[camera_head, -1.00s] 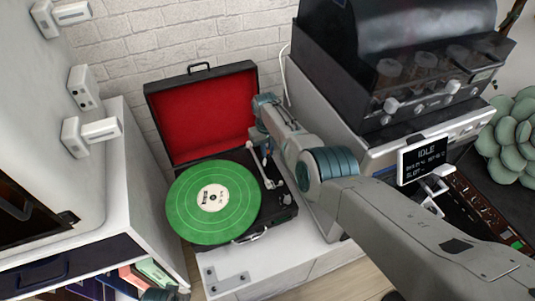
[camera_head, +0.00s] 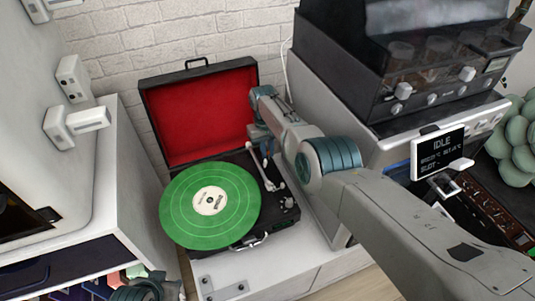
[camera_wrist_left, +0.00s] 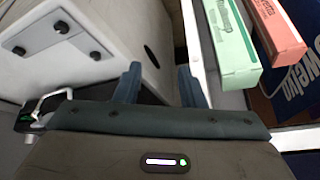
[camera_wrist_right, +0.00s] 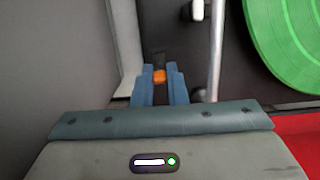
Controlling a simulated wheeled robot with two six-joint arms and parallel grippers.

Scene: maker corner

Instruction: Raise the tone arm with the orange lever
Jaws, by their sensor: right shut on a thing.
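The record player is an open dark case with a red-lined lid (camera_head: 207,115) and a green record (camera_head: 185,208) on its platter. The pale tone arm (camera_head: 270,178) lies along the record's right side; its silver tube also shows in the right wrist view (camera_wrist_right: 217,45). The orange lever (camera_wrist_right: 159,76) sits between the blue fingers of my right gripper (camera_wrist_right: 160,84), which is shut on it. In the head view my right gripper (camera_head: 263,148) is at the player's back right, partly hidden by my arm. My left gripper (camera_wrist_left: 160,84) is open and empty, low at the left.
The player stands on a white cabinet (camera_head: 290,268). A dark-topped machine (camera_head: 400,75) and a screen reading IDLE (camera_head: 440,153) are at the right. Near my left gripper are a green box (camera_wrist_left: 230,45), a pink box (camera_wrist_left: 275,30) and a white cabinet side (camera_wrist_left: 85,35).

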